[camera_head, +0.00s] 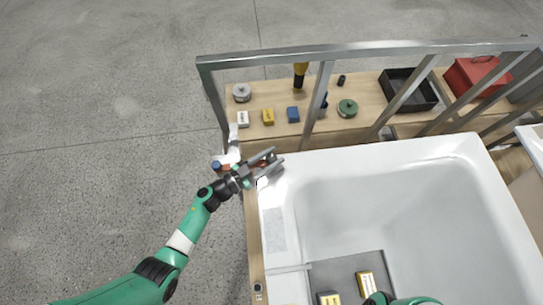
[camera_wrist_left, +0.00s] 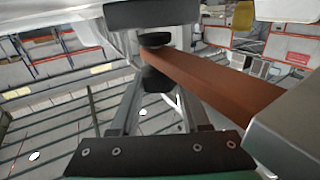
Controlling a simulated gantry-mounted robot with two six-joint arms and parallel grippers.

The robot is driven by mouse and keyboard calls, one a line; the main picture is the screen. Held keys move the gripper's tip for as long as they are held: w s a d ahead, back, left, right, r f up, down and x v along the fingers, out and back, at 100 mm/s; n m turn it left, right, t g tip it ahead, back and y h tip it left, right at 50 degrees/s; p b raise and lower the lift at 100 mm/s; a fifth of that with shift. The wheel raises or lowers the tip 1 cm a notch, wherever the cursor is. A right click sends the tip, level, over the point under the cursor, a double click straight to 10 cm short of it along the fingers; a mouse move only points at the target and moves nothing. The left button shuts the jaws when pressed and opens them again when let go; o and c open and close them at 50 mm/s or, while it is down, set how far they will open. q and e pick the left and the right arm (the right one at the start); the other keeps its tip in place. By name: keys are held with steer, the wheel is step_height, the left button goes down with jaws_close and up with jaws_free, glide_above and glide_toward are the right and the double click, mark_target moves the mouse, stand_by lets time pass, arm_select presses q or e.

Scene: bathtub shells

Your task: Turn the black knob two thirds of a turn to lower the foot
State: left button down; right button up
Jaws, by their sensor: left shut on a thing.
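The gripper is shut on the knob. The knob sits below a reddish-brown bar (camera_wrist_left: 215,85), with another dark round part above the bar. The head view does not show the knob clearly, as the fingers cover it. The foot cannot be made out. Only a green piece of my right arm shows at the bottom edge of the head view.
A metal frame (camera_head: 370,50) with slanted posts stands behind the corner. Beyond it, a wooden bench (camera_head: 275,95) carries small blocks, a black tray (camera_head: 405,100) and a red box (camera_head: 470,75). Floor to the left is clear.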

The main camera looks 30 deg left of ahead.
arm_select(q)
steer(key=shift+a+m+g+h+p, duration=0.1)
steer(key=shift+m+g+h+p, duration=0.35)
steer(key=shift+h, duration=0.25)
steer(key=shift+m+h, duration=0.25)
steer(key=shift+h, duration=0.05)
steer(key=shift+c, duration=1.9)
jaws_free()
